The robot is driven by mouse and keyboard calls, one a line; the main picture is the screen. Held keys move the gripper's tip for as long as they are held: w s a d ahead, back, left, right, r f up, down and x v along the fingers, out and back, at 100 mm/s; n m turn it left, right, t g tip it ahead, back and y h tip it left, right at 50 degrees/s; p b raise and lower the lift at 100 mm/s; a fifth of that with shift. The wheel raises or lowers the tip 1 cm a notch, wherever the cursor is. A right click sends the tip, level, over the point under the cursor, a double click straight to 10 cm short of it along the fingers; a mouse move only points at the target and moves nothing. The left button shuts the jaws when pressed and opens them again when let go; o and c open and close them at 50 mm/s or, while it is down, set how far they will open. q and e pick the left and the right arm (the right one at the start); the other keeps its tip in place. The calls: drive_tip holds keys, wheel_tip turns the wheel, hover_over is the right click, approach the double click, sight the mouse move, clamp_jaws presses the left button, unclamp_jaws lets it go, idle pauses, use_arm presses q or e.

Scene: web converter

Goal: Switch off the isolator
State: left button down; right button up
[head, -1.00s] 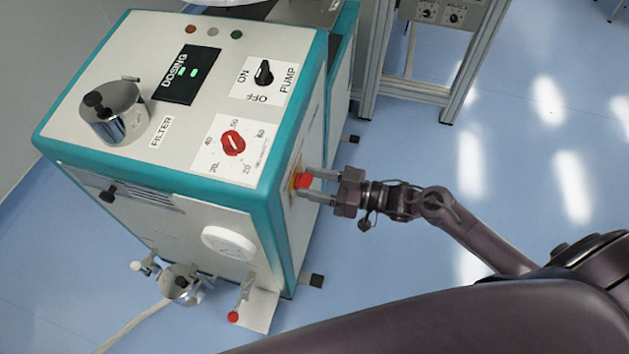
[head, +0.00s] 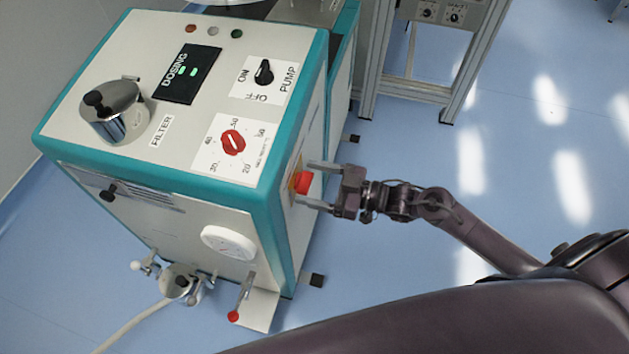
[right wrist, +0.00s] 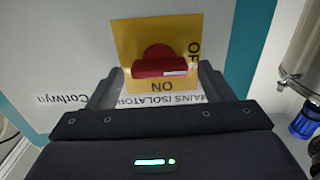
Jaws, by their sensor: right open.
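The isolator is a red rotary handle (head: 302,182) on a yellow plate, on the right side face of the white and teal machine. In the right wrist view the red handle (right wrist: 158,69) lies level across the yellow plate (right wrist: 130,38). A white mark on its right end faces the OFF lettering; ON is below it, upside down. My right gripper (head: 311,184) is open, with one finger beyond each end of the handle. In the right wrist view a gap shows between each finger and the handle. My left gripper is not in view.
The machine top (head: 120,60) carries a pump knob (head: 263,72), a red dial (head: 233,142) and a metal filter cap (head: 115,110). A metal frame (head: 372,60) stands behind. The blue floor (head: 520,150) to the right is clear.

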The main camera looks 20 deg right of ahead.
drive_tip(key=v, duration=0.7)
drive_tip(key=shift+s+d, duration=0.25)
drive_tip(key=shift+d, duration=0.1)
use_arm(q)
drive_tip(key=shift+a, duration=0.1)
